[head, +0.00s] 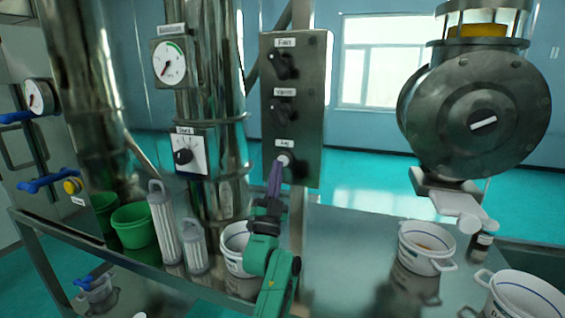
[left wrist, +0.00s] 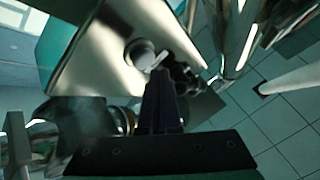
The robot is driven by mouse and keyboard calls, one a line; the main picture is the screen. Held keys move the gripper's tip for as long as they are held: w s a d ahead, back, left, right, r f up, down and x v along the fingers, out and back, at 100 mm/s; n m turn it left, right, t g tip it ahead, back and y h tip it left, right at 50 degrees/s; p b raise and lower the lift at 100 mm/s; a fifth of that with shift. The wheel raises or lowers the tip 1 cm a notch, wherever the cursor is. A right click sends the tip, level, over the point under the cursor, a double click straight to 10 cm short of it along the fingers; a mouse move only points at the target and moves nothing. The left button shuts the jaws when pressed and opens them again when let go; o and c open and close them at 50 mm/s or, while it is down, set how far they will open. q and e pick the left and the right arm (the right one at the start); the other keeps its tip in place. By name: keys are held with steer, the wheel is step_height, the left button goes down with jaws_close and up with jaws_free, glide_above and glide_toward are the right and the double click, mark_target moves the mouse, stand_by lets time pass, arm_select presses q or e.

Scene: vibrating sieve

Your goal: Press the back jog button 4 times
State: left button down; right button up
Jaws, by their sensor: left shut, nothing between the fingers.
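A grey control panel (head: 312,130) stands upright in the middle of the head view, with a Fan knob (head: 284,66), a second knob (head: 281,112) below it and a pale round jog button (head: 285,159) at the bottom. My left gripper (head: 277,170) is shut and empty, its purple-grey fingers pointing up with the tips at or just below the jog button. I cannot tell whether they touch it. In the left wrist view the fingers (left wrist: 160,85) reach toward the pale button (left wrist: 138,52) on the panel face (left wrist: 105,50). My right gripper is not in view.
A steel column with a gauge (head: 170,63) and a dial (head: 184,156) stands left of the panel. Green buckets (head: 134,226), cylindrical filters (head: 166,222) and a white bucket (head: 234,248) crowd the bench near my arm. A large round steel housing (head: 480,112) is at right.

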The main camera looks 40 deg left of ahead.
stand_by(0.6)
arm_select(q)
steer(key=shift+w+a, duration=0.15)
steer(key=shift+w, duration=0.3)
steer(key=shift+w+a+b, duration=0.15)
steer(key=shift+w+b, duration=0.2)
steer(key=shift+w, duration=0.05)
stand_by(0.6)
steer(key=shift+s+d+p, duration=0.3)
steer(key=shift+s, duration=0.55)
steer(key=s, duration=0.1)
steer(key=s+d+p, duration=0.1)
steer(key=s, duration=0.2)
steer(key=shift+s+d, duration=0.35)
